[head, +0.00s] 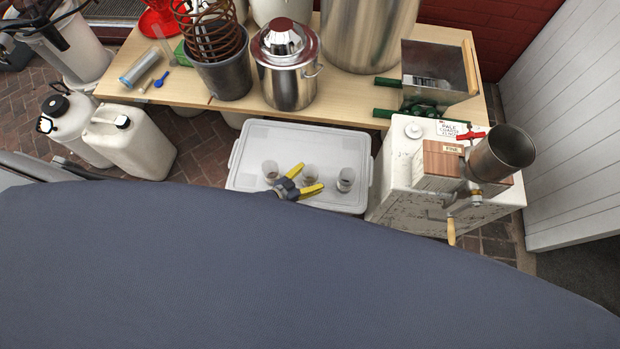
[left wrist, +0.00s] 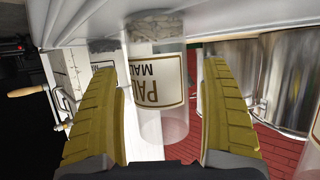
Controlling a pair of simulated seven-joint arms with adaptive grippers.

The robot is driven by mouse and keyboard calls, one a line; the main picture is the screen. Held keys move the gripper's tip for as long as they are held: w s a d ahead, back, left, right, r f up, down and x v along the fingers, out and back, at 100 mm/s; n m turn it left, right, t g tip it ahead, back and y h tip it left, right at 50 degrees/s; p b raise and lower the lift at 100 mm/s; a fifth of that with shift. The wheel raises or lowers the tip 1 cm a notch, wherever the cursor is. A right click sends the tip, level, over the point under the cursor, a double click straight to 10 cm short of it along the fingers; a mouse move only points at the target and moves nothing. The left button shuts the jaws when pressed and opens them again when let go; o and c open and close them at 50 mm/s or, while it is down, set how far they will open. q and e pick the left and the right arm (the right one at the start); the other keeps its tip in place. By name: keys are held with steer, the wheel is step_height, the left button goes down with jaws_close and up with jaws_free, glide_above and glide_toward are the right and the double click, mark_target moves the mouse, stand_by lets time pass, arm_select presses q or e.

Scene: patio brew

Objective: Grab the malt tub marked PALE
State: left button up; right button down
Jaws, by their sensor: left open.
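Three small clear tubs stand on the white lidded bin in the head view: a left one (head: 270,171), a middle one (head: 309,173) and a right one (head: 345,179). Their labels cannot be read there. My left gripper (head: 305,180), with yellow fingers, is open at the middle tub. In the left wrist view a clear tub with a label reading PALE MALT (left wrist: 158,90), seen upside down, is between the open fingers (left wrist: 165,115). Gaps show on both sides of it. Grain shows in its base end. My right gripper is not in view.
The white bin lid (head: 245,150) has free room behind the tubs. A white box with a wooden block and metal hopper (head: 503,153) stands close on the right. A wooden table (head: 190,88) with pots is behind. White jugs (head: 130,145) stand at left.

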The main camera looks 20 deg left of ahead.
arm_select(q)
steer(key=c, duration=1.3)
steer(key=shift+r, duration=0.15)
